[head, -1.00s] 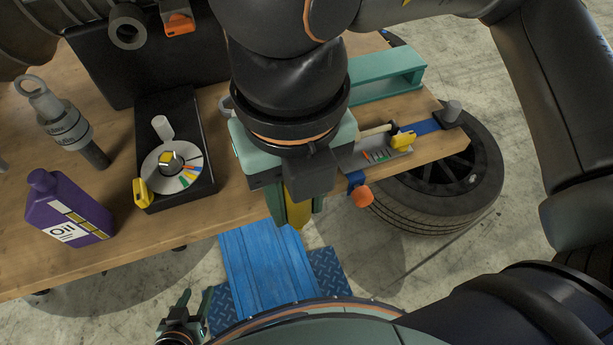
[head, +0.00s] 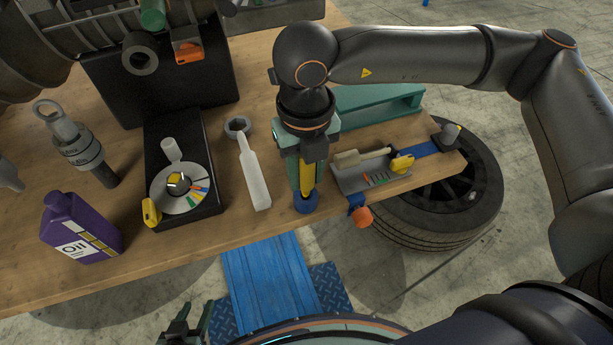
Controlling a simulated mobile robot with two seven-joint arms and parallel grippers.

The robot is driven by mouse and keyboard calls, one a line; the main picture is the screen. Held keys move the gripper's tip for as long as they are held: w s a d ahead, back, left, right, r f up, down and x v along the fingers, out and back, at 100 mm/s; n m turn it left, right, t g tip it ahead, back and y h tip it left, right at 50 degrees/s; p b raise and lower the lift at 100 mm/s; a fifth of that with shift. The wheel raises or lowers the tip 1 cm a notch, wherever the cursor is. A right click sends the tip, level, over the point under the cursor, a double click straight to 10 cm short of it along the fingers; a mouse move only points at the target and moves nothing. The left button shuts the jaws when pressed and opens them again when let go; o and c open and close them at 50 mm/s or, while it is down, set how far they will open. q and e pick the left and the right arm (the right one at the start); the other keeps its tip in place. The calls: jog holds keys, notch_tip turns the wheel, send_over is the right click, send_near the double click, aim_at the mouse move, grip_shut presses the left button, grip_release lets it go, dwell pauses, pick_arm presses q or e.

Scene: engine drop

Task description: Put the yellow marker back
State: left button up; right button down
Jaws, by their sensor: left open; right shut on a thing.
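The yellow marker (head: 307,176) is held upright in my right gripper (head: 306,172), which is shut on it. A short round blue piece (head: 305,203) shows at the marker's lower end. I cannot tell whether it is a holder on the table or part of the marker. My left gripper (head: 188,328) is open and empty at the bottom edge, in front of the table and only partly in view.
A black box (head: 182,212) with a disc and a purple oil bottle (head: 80,228) stand left. A teal channel (head: 375,105) lies behind.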

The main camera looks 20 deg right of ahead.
aim_at(307, 183)
jog(key=f, duration=0.3)
jog(key=shift+w+d+f, duration=0.15)
jog(key=shift+w+f, duration=0.1)
jog(key=shift+w, duration=0.05)
jog(key=shift+f+b, duration=0.3)
jog(key=shift+b, duration=0.2)
jog(key=c, duration=0.6)
grip_release()
jog(key=shift+r, duration=0.15)
jog(key=shift+o, duration=0.2)
